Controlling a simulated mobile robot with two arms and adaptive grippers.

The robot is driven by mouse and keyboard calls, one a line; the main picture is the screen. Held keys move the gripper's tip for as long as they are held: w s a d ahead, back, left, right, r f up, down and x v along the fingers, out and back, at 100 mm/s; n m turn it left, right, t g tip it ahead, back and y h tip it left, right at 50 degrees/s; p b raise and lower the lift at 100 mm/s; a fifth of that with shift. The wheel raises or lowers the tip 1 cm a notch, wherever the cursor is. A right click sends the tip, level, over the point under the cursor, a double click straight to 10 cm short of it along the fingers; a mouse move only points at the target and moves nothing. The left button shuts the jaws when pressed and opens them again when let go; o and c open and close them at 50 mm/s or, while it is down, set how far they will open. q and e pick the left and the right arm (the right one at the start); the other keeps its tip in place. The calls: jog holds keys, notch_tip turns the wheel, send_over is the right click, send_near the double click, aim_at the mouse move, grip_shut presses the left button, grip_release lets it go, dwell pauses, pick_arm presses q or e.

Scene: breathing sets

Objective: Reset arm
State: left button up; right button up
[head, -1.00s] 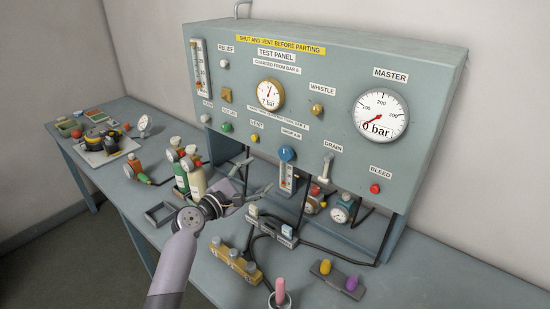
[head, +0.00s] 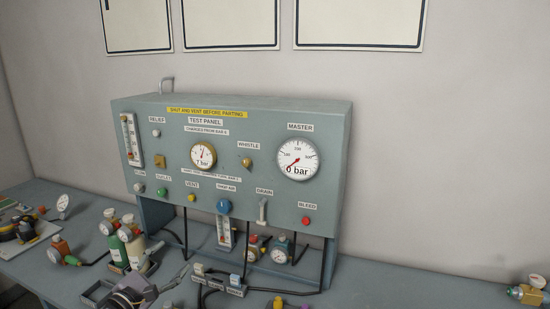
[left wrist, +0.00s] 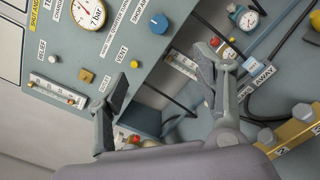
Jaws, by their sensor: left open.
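My left gripper (head: 172,279) is at the bottom edge of the head view, in front of the test panel (head: 230,125), and its arm is mostly cut off below. In the left wrist view the two grey fingers of my left gripper (left wrist: 171,85) are spread wide with nothing between them. Beyond them show the panel face with its blue knob (left wrist: 159,24) and the bench. My right gripper is in neither view.
Cylinders with gauges (head: 138,248) stand left of my gripper. A grey connector block (head: 220,286) with black hoses lies to its right. A brass block (left wrist: 300,128) shows in the left wrist view. The bench's right part (head: 400,287) is mostly clear.

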pick_arm(q)
jog(key=s+d+f+m+g, duration=0.4)
jog(key=s+f+m, duration=0.3)
jog(key=s+f, duration=0.15)
jog(key=s+d+f+m+g, duration=0.45)
jog(key=s+f+m, duration=0.25)
jog(key=s, duration=0.3)
jog(key=s+a+f+m+g+y, duration=0.1)
jog(key=s+f+m+g+y, duration=0.15)
jog(key=s+m, duration=0.6)
jog(key=s+a+f+m+g+y, duration=0.1)
jog(key=s+m+g+y, duration=0.15)
jog(key=s, duration=1.05)
notch_tip(320, 180, down, 30)
jog(key=s+g+y+b, duration=0.1)
jog(key=s+b, duration=0.1)
jog(key=b, duration=0.3)
jog(key=s+a+f+b, duration=0.1)
jog(key=s+f+b, duration=0.1)
jog(key=s+f, duration=0.6)
jog(key=s+a+f+g+b, duration=0.1)
jog(key=s+a+f+b, duration=0.1)
jog(key=s+f, duration=0.6)
notch_tip(320, 180, down, 6)
jog(key=shift+s+a+r+m, duration=0.15)
jog(key=shift+s+r+m, duration=0.1)
jog(key=shift+s+m, duration=0.05)
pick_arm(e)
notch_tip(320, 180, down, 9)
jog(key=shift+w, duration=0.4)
